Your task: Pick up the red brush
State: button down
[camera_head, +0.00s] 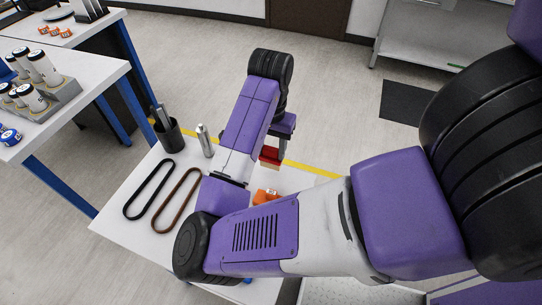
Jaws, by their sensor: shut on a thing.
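The red brush (270,154) shows only in part, as a small red block with a paler lower edge. It is right below my gripper (280,147), near the far right part of the white table (130,232). My gripper points down and is shut on the red brush. My own arm covers part of this area from above. I cannot tell whether the brush touches the table or is raised above it.
A black belt loop (148,188), a brown belt loop (178,200), a black cup (168,136) with dark items, a silver cylinder (205,141) and an orange object (266,196) are on the table. A second table (85,72) holds white bottles.

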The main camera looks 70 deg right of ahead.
aim_at(271, 148)
notch_tip(271, 148, up, 16)
jog(key=p, duration=0.1)
jog(key=shift+f, duration=0.25)
